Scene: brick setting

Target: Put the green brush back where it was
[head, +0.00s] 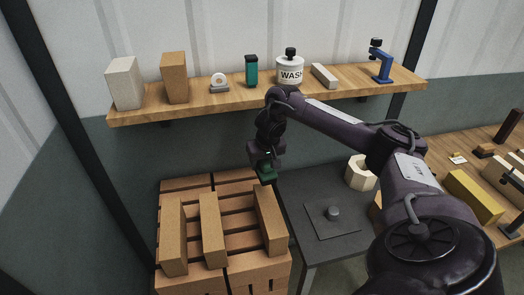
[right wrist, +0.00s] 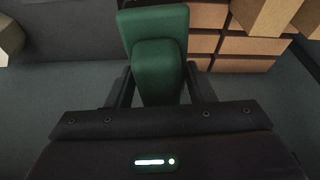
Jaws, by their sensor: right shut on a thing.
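The green brush (right wrist: 155,60) is between the fingers of my right gripper (right wrist: 158,85), which is shut on it. In the head view the brush (head: 266,173) hangs under my right gripper (head: 265,160), above the gap between the brick stack and the dark table. The gripper hides part of the brush. My left gripper is not in view.
A wooden shelf (head: 200,104) on the wall holds several items, among them a dark green container (head: 251,71), a white WASH bottle (head: 290,70) and a blue stand (head: 382,68). Bricks (head: 211,230) are stacked below. The dark table (head: 300,200) has a flat plate with a knob (head: 333,213) and a pale hexagonal block (head: 359,172).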

